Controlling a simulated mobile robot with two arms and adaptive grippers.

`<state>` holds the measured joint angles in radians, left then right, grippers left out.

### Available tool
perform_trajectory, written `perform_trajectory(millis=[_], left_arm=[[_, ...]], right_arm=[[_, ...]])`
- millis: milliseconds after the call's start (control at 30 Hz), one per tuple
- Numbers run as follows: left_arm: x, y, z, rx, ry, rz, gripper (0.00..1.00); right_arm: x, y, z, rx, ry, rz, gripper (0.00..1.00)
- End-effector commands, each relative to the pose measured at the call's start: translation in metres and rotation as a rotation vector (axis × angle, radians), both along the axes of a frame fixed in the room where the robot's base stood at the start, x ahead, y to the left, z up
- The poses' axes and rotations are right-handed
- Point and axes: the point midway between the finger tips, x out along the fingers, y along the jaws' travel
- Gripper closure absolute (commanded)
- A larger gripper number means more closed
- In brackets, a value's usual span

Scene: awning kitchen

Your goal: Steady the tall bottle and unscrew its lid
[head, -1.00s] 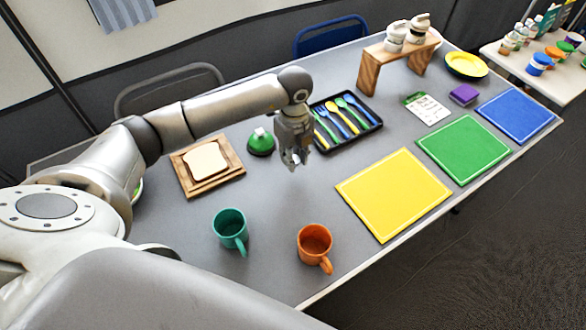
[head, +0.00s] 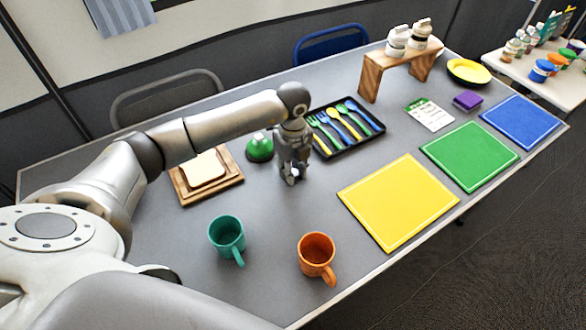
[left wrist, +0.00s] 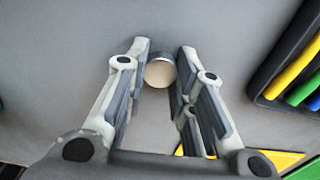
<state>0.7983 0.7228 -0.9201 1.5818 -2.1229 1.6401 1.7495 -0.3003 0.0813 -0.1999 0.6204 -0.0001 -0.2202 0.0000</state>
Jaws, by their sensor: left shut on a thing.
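My left gripper (head: 290,178) is low over the middle of the grey table. In the left wrist view its fingers (left wrist: 160,75) are shut on a small round thing (left wrist: 159,73) with a pale beige end and a grey side. I cannot tell whether this is the bottle or its lid; the fingers hide most of it. No clear tall bottle stands on the open table. Two white bottles (head: 397,41) with lids stand on a wooden stand at the back. My right gripper is not in view.
A teal mug (head: 226,236) and an orange mug (head: 316,258) stand in front. A cutlery tray (head: 365,143), green-topped thing (head: 259,147) and bread board (head: 233,177) are close by. Yellow (head: 398,202), green (head: 470,155) and blue mats (head: 521,121) lie right.

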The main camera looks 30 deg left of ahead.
Motion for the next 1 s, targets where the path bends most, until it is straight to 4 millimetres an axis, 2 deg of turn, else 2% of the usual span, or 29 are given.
perform_trajectory(millis=[33, 200, 467, 600, 767, 1000], left_arm=[[0.000, 0.000, -0.002, 0.000, 0.001, 0.000, 0.75], [0.000, 0.000, -0.002, 0.000, 0.001, 0.000, 0.55], [0.000, 0.000, -0.001, 0.000, 0.001, 0.000, 0.55], [0.000, 0.000, 0.006, 0.000, 0.000, -0.001, 0.55], [0.001, 0.000, 0.032, 0.000, -0.004, -0.001, 0.55], [0.001, 0.000, 0.084, 0.000, -0.004, 0.000, 0.55]], right_arm=[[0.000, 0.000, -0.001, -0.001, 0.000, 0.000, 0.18], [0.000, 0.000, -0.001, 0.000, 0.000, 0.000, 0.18], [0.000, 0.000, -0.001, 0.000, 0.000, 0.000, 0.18], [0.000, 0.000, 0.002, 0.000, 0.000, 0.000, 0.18], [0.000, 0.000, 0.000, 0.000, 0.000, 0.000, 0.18], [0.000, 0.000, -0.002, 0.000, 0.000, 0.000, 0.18]])
